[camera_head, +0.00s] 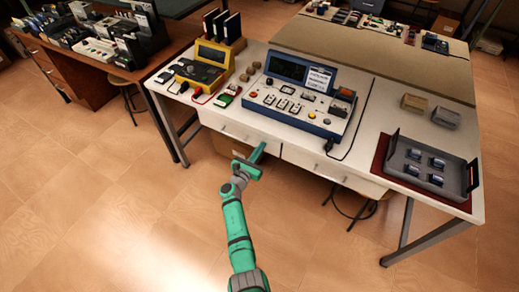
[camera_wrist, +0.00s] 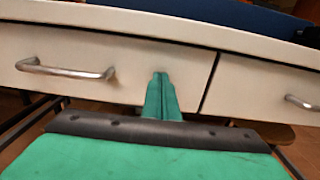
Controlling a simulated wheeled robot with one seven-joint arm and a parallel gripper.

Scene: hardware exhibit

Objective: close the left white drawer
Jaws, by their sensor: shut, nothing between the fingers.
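The left white drawer (camera_head: 228,130) is under the front edge of the white table. Its pale front and metal bar handle (camera_wrist: 65,70) show in the wrist view, where the front (camera_wrist: 135,60) looks nearly in line with its neighbour; I cannot tell whether a small gap is left. My gripper (camera_head: 262,147) is shut and empty. In the wrist view its fingertips (camera_wrist: 160,75) are at the drawer front, right of the handle and left of the seam between drawers. They touch it or are very close. Inside the drawer is hidden.
The right white drawer (camera_head: 325,165) with its own handle (camera_wrist: 302,103) is beside it. A blue-edged console (camera_head: 300,105) and a grey tray (camera_head: 455,180) stand on the table (camera_head: 385,105). A stool (camera_head: 355,205) is below on the right. The floor in front is clear.

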